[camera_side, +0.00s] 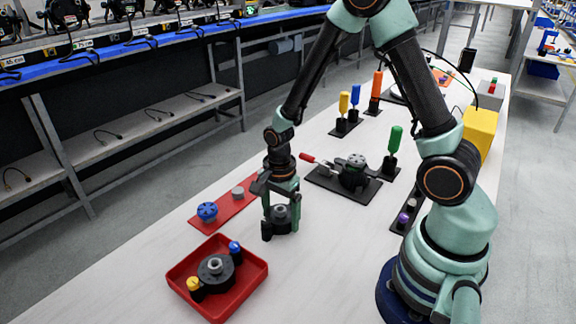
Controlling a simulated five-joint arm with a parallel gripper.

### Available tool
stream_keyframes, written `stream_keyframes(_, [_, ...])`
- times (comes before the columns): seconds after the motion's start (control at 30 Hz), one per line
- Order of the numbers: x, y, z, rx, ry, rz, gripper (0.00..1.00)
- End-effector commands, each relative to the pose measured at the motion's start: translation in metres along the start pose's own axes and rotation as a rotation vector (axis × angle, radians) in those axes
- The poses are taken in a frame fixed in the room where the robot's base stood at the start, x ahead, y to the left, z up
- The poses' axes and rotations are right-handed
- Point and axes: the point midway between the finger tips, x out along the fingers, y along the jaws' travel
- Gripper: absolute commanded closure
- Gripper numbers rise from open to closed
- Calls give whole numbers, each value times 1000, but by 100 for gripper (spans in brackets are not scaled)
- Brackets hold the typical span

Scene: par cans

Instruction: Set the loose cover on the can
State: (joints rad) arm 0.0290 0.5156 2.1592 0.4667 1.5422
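My gripper (267,228) points down over the white table, left of the middle. A round dark part with a grey hub (281,211) sits at its fingers. I cannot tell whether they press on it, or whether it touches the table. It may be the loose cover. A black round body with a grey hub (216,267) lies in the red tray (252,281), with a yellow knob and a blue knob at its sides. Another dark round body (355,170) sits on a black plate beside a red-handled clamp. I cannot tell which body is the can.
A red mat (223,209) left of my gripper carries a blue knob (207,211) and a grey cap (238,193). Green (395,141), yellow, blue and orange handles stand farther back. A yellow block (480,133) is at the right. The table's front middle is clear.

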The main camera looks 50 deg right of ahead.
Motion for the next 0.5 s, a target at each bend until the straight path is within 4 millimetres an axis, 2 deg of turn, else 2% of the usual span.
stream_keyframes(0.03, [0, 0, 0, 0, 0, 0, 51])
stream_keyframes(0.07, [0, 0, 0, 0, 0, 0, 58])
stream_keyframes(0.5, [-3, 0, 0, 0, 0, -1, 58])
